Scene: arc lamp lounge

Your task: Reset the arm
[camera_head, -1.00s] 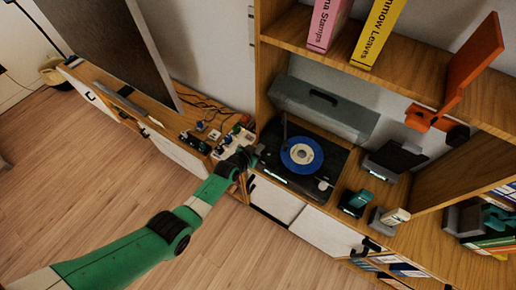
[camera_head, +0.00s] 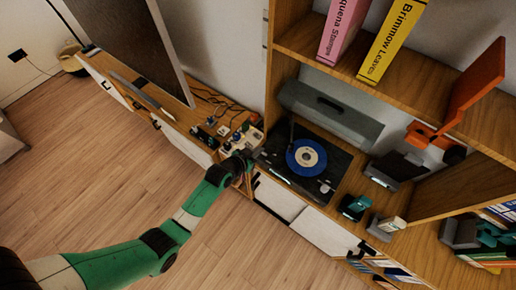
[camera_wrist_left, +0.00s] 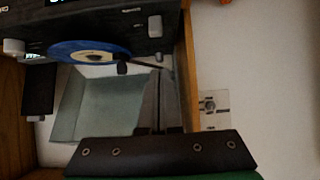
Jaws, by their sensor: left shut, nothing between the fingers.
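My green left arm comes in from the lower left in the head view. Its dark gripper (camera_head: 254,157) is at the left edge of the black turntable (camera_head: 330,185), which carries a blue record (camera_head: 306,157). The jaws look closed and empty; whether they touch the turntable is unclear. In the left wrist view, the closed fingers (camera_wrist_left: 160,85) point toward the turntable and the blue record (camera_wrist_left: 80,48) appears at the upper left. My right gripper is not in view.
The wooden floor (camera_head: 90,190) at left is clear.

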